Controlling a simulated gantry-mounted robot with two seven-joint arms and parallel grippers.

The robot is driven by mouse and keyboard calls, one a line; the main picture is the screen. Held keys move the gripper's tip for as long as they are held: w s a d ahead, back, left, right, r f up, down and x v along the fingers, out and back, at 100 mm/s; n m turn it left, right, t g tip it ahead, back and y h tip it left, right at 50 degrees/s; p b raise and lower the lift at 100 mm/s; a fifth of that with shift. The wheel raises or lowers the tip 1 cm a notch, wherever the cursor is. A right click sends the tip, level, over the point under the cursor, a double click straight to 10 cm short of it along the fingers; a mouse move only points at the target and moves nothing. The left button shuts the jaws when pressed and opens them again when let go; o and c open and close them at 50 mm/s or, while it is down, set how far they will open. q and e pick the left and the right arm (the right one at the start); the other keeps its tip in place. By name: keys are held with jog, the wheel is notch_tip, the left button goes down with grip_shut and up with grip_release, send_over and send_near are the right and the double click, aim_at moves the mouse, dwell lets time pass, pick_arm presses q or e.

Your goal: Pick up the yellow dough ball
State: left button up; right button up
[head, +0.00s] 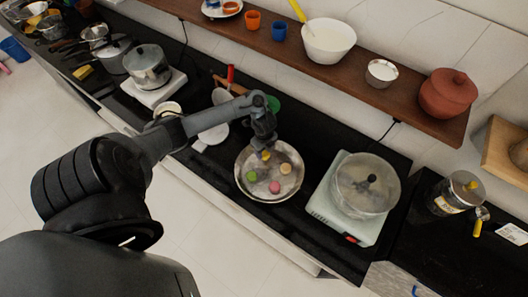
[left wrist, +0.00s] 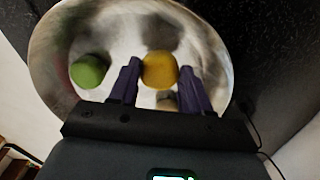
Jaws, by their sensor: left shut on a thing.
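The yellow dough ball (head: 266,155) is in the round metal plate (head: 243,188) on the dark counter, or just above it; I cannot tell which. My left gripper (head: 265,147) comes down over it from above. In the left wrist view the yellow dough ball (left wrist: 160,70) sits between the two fingers of my left gripper (left wrist: 160,64), which is shut on it. A green ball (head: 252,176), a pink ball (head: 275,187) and a beige ball (head: 285,168) lie in the plate. The green ball (left wrist: 88,70) also shows in the left wrist view. My right gripper is not in view.
A covered pot (head: 367,183) on a pale stove stands right of the plate. A strainer and a red-handled tool (head: 230,73) lie behind my arm. The wooden shelf (head: 405,103) behind holds a white bowl (head: 328,42) and a clay pot (head: 448,94).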

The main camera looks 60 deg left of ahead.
aim_at(270, 160)
pick_arm(q)
notch_tip(270, 160, up, 2)
jog(key=shift+r, duration=0.1)
jog(key=d+r+p, duration=0.1)
jog(key=w+d+r+p, duration=0.1)
jog(key=d, duration=0.1)
jog(key=shift+d+r, duration=0.15)
jog(key=shift+r, duration=0.1)
jog(key=w+d+r+p, duration=0.2)
jog(key=d+r+p, duration=0.1)
jog(key=d, duration=0.5)
jog(key=shift+r+p, duration=0.3)
jog(key=shift+r, duration=0.25)
jog(key=shift+w, duration=0.1)
jog(key=o, duration=0.4)
jog(key=c, duration=0.3)
